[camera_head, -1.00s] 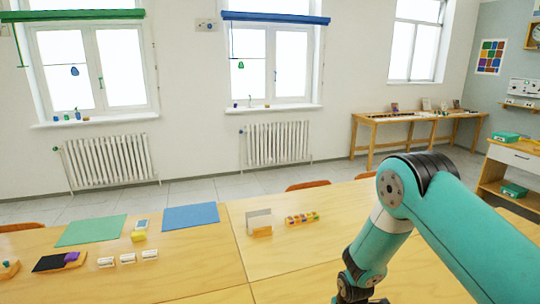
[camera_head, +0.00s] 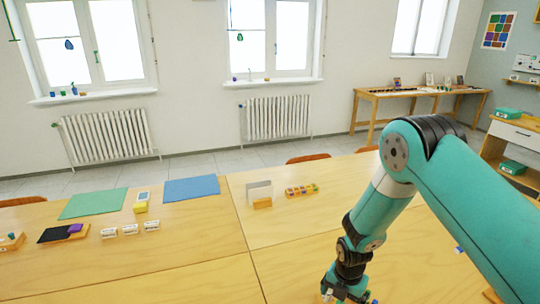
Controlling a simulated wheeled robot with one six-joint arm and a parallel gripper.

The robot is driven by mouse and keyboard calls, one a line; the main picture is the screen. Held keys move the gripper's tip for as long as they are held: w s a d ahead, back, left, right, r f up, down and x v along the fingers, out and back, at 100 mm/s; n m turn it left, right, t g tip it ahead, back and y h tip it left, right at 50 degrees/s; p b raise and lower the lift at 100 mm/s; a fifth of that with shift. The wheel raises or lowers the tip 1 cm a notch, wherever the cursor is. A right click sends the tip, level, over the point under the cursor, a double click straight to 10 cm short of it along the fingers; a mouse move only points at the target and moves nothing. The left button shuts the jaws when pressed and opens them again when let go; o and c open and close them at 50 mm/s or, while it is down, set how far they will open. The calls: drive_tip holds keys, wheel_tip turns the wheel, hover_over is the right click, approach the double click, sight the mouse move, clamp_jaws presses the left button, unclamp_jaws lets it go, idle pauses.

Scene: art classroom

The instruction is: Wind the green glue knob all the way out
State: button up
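I cannot pick out a green glue knob in this view. The nearest part of my gripper (camera_head: 345,291) shows at the bottom edge, low over the wooden table (camera_head: 215,275). Its fingers are cut off or too small to tell whether they are open or shut. I see nothing clearly held in it. A small wooden block with blue-green bits (camera_head: 10,241) sits at the table's left edge; its details are too small to read.
A green mat (camera_head: 93,204), a blue mat (camera_head: 191,189), a yellow block (camera_head: 141,207), a dark pad (camera_head: 55,234), white pieces (camera_head: 130,229), a card holder (camera_head: 260,195) and a paint tray (camera_head: 302,190) stand on the table. The front middle is clear.

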drive_tip(key=shift+f+b, duration=0.95)
drive_tip(key=shift+f, duration=0.25)
idle(0.3)
drive_tip(key=c, duration=1.5)
drive_tip(key=shift+o, duration=0.2)
